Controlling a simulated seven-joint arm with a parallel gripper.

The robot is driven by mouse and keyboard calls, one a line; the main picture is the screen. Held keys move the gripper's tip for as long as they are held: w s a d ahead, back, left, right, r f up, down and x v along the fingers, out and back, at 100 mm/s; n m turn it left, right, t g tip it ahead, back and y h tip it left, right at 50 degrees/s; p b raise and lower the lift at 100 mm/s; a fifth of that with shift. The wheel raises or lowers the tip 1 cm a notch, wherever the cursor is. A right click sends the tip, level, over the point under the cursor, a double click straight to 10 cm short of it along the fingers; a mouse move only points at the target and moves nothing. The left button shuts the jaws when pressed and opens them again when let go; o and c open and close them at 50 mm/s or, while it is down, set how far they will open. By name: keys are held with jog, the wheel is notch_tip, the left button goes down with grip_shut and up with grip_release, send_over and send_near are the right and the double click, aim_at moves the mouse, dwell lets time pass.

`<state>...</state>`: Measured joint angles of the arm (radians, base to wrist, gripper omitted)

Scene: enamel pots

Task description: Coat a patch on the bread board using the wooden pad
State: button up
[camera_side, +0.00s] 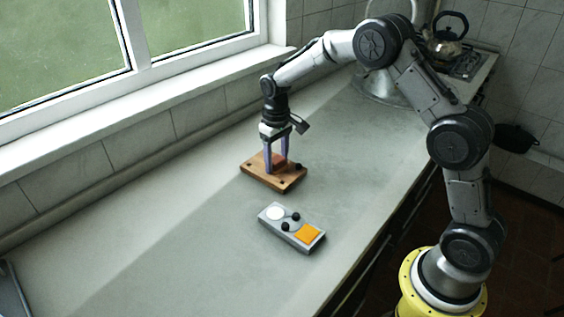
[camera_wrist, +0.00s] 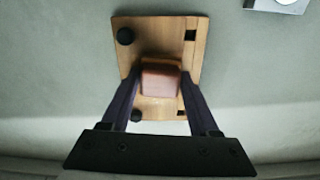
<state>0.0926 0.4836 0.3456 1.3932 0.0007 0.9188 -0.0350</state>
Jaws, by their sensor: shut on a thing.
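The bread board (camera_side: 258,175) is a brown wooden rectangle lying on the counter, with dark round spots near its corners. It also shows in the wrist view (camera_wrist: 158,40). My gripper (camera_side: 276,166) points down over the board and is shut on the wooden pad (camera_side: 280,160), a small reddish-brown block. In the wrist view the pad (camera_wrist: 160,80) sits between the two fingers, over the middle of the board. I cannot tell whether the pad's underside touches the board. The surface under the pad is hidden.
A grey box (camera_side: 291,228) with a white disc (camera_side: 275,213), black knobs and an orange square (camera_side: 308,233) lies on the counter in front of the board. A kettle (camera_side: 447,35) stands far back right. The counter's left part is clear.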

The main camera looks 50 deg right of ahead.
jog(key=shift+w+a+r, duration=0.1)
jog(key=shift+w, duration=2.5)
jog(key=shift+d, duration=0.5)
jog(key=shift+s+d+f, duration=0.1)
jog(key=shift+s, duration=1.9)
jog(key=shift+s+f, duration=0.1)
jog(key=shift+s, duration=1.9)
jog(key=shift+w, duration=0.9)
jog(key=shift+w+r, duration=0.15)
jog(key=shift+w, duration=1.4)
jog(key=shift+w+r, duration=0.1)
jog(key=shift+w, duration=1.45)
jog(key=shift+r, duration=3)
jog(key=shift+r, duration=1.5)
